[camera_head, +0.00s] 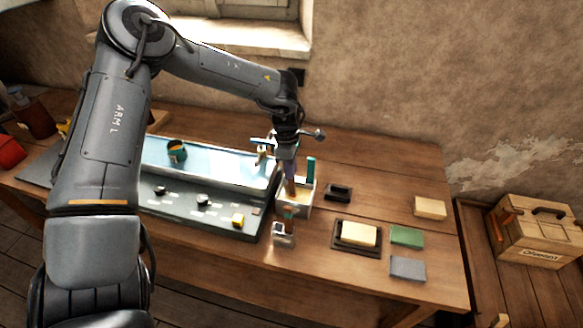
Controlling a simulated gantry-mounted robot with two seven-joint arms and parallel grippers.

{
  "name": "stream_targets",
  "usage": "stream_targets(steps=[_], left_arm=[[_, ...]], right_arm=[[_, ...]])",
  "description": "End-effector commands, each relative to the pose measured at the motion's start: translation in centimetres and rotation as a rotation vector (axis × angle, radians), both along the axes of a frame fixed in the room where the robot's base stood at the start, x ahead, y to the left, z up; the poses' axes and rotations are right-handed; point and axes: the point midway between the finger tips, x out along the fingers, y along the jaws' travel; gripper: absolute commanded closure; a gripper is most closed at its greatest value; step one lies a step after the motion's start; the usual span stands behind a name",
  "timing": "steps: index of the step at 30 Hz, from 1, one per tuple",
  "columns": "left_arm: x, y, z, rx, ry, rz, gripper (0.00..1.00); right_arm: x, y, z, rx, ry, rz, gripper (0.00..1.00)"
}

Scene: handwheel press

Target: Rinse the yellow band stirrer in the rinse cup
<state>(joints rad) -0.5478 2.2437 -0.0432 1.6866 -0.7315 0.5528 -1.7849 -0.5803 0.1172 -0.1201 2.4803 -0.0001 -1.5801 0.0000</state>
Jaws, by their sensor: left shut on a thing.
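My left gripper (287,153) points down over the right end of the blue-topped tray, at the white holder. It is shut on a thin upright stick (290,187), of which a purplish and a brown part show below the fingers. I cannot make out a yellow band on it. The white holder (304,201) is right behind or beside the stick, with a teal stick (311,168) standing in it. A small clear cup (283,235) stands in front of the holder; whether the stick reaches into it I cannot tell. My right gripper is out of view.
The long tray (210,168) holds a teal and brown cup (177,151). A dark panel with knobs and a yellow block (238,220) lies in front. Right are a black-framed cream block (357,235), green (407,236) and grey (408,268) pads. The table's right rear is mostly free.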

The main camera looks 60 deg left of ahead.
Motion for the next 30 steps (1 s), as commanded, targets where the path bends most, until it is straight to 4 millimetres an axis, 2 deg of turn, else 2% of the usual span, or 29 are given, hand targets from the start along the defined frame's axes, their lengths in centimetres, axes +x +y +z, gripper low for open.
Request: stream_targets(steps=[8,20,30], left_arm=[[1.1,-1.0,-0.1,0.001,0.000,0.000,1.00],[-0.2,0.2,0.0,0.000,0.000,0.000,1.00],[1.1,-1.0,-0.2,0.001,-0.001,0.000,1.00]], right_arm=[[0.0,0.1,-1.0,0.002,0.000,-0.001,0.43],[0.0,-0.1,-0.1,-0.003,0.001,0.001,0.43],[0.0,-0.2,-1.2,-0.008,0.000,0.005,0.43]])
